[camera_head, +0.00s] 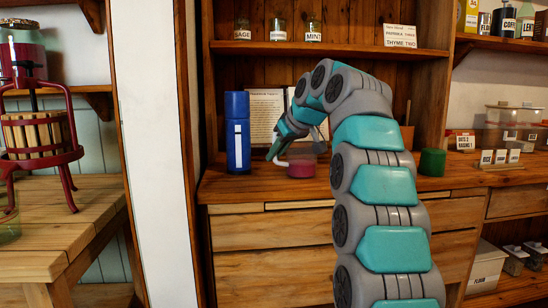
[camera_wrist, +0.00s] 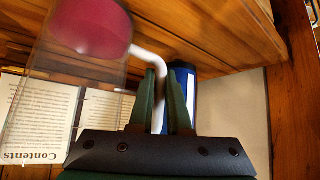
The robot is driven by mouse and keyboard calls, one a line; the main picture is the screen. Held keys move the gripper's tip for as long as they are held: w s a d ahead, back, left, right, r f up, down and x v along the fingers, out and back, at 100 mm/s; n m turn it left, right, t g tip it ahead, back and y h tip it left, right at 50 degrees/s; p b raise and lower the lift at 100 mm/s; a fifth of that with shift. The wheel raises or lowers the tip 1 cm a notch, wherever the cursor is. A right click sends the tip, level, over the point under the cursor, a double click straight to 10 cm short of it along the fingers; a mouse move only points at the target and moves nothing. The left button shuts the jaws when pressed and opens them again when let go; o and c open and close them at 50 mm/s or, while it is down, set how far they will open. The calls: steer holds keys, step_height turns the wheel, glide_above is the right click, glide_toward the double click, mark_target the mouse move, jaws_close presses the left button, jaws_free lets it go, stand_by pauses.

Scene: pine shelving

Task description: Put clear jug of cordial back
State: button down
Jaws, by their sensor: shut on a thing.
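The clear jug (camera_head: 302,168) with red cordial is upright at the sideboard's counter, partly hidden by my arm in the head view. In the wrist view the jug (camera_wrist: 92,38) fills the upper left, with its white handle (camera_wrist: 152,62) running between the green fingers. My gripper (camera_head: 275,150) is shut on that handle; its fingertips also show in the wrist view (camera_wrist: 160,82). I cannot tell whether the jug's base touches the counter.
A tall blue bottle (camera_head: 237,140) stands left of the jug. An open book (camera_head: 265,112) leans behind it. A green canister (camera_head: 432,162) stands on the counter's right. A fruit press (camera_head: 40,140) stands on the left table. Jars line the shelf above.

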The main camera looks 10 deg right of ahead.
steer(key=c, duration=0.9)
jaws_free()
steer(key=shift+r, duration=0.15)
